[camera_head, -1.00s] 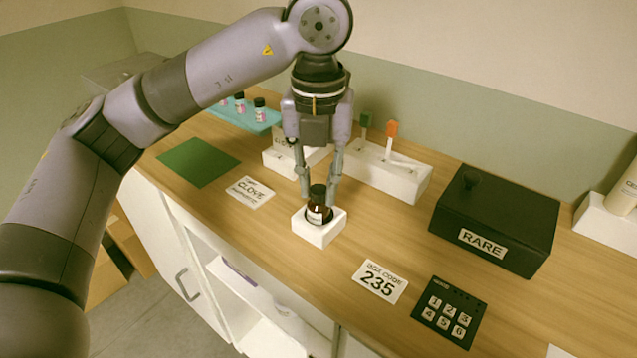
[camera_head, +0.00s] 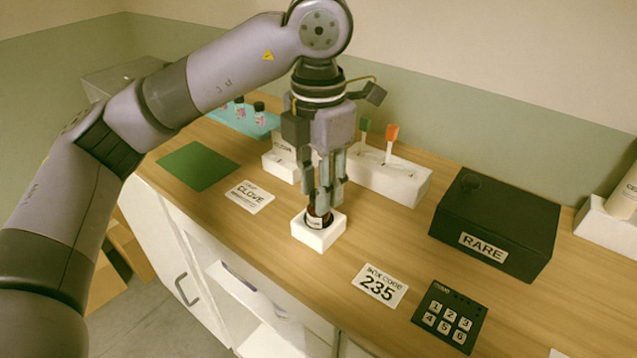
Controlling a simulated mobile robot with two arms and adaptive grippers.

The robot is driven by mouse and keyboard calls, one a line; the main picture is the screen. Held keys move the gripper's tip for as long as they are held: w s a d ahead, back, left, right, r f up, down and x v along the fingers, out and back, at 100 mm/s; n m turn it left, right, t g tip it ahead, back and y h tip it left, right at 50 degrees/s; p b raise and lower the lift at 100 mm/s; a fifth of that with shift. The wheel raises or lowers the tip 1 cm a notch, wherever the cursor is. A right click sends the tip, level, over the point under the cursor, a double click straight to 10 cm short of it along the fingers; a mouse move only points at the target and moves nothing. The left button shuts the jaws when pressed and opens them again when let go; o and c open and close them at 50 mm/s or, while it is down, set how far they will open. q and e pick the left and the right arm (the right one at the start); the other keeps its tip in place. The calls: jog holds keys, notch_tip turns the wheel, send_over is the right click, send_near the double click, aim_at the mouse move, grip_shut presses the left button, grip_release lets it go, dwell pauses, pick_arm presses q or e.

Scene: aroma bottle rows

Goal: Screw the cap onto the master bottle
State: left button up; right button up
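The master bottle (camera_head: 316,223), a small brown bottle with a pale label, stands upright in a white square holder (camera_head: 318,237) near the front of the wooden counter. My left gripper (camera_head: 324,203) points straight down over it, its fingers close together around the bottle's top. The cap and the bottle's neck are hidden behind the fingers, so I cannot see how the cap sits or whether the fingers press on it. My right gripper is not in view.
A black box marked RARE (camera_head: 495,222) stands to the right, with a keypad (camera_head: 449,315) and a code card (camera_head: 380,286) in front. A white rack (camera_head: 395,182) with droppers is behind. A green mat (camera_head: 197,165) and turquoise tray (camera_head: 236,117) lie left.

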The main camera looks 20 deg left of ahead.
pick_arm(q)
jog(key=shift+o, duration=0.6)
jog(key=n, duration=0.4)
jog(key=n+b, duration=0.1)
jog(key=n, duration=0.4)
jog(key=shift+n, duration=0.3)
jog(key=n, duration=0.4)
jog(key=n+b, duration=0.1)
jog(key=n, duration=0.3)
jog(key=shift+n, duration=0.4)
jog(key=shift+c, duration=0.6)
